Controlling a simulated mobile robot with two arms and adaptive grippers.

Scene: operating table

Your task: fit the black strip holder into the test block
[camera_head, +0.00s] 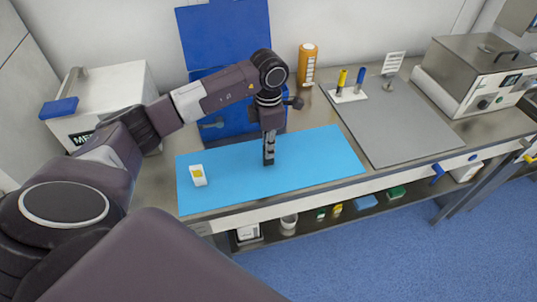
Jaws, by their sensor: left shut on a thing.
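A small white block with a yellow patch (198,175), which looks like the test block, stands on the left part of the light blue mat (320,160). My left gripper (269,148) points down over the middle of the mat, to the right of the block and apart from it. It is shut on a small dark piece (268,160), which looks like the black strip holder. The piece is low over the mat; I cannot tell if it touches. My right gripper is not in view.
A blue case (228,60) stands open behind the mat, with an orange bottle (307,65) beside it. A grey mat (390,120) and a metal bath (480,75) are at right. A white box (100,100) is at left. The blue mat's right part is clear.

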